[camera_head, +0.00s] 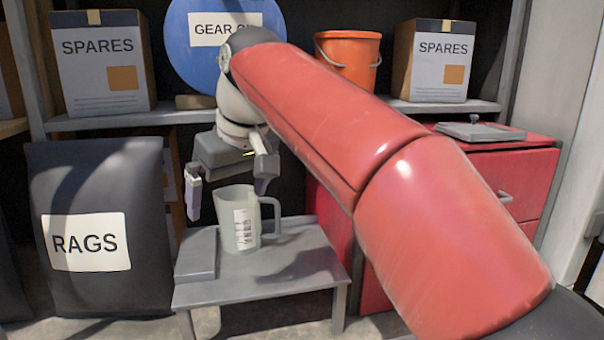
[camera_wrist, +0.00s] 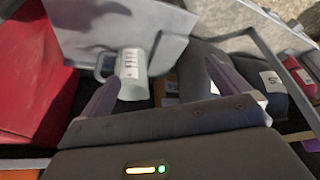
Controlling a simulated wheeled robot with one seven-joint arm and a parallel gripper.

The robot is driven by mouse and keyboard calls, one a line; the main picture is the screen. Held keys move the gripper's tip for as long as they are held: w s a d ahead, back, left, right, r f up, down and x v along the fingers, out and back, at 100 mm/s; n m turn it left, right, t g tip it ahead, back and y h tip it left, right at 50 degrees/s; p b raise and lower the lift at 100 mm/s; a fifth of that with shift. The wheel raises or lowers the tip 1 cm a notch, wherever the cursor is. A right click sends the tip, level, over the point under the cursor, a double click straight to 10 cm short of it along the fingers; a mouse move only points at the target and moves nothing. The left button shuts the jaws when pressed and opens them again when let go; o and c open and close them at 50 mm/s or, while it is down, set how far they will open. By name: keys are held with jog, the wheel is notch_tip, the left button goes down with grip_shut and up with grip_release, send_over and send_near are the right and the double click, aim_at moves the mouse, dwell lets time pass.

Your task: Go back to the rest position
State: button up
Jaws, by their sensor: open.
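My gripper (camera_head: 229,183) is open, with its fingers pointing down just above and around the upper part of a pale measuring jug as the head view shows it. The jug (camera_head: 240,228) stands upright on a small grey table (camera_head: 290,275), its handle to the right. In the wrist view the jug (camera_wrist: 132,70) lies beyond the fingertips of my gripper (camera_wrist: 160,80), and nothing is between the fingers. I cannot tell the exact gap between fingers and jug. My red arm reaches in from the right and hides part of the shelf behind.
A flat grey block (camera_head: 196,254) sits on the table's left side. A dark RAGS sack (camera_head: 100,190) stands left. A red cabinet (camera_head: 510,165) is at right. Behind, a shelf (camera_head: 130,118) holds SPARES boxes (camera_head: 105,70), a blue GEAR disc (camera_head: 185,60) and an orange bucket (camera_head: 350,60).

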jog(key=s+d+f+m+t+h+p, duration=0.1)
jog(key=s+d+f+m+p, duration=0.35)
jog(key=d, duration=0.65)
jog(key=s+d+f+m+t+h+p, duration=0.1)
jog(key=s+d+f+m, duration=0.1)
jog(key=s+d+f, duration=0.65)
jog(key=s+d+f+m+h+p, duration=0.1)
jog(key=s+d+f+m, duration=0.1)
jog(key=d, duration=0.5)
jog(key=s+f, duration=0.1)
jog(key=s, duration=0.1)
jog(key=shift+s+f, duration=0.3)
jog(key=shift+m, duration=0.25)
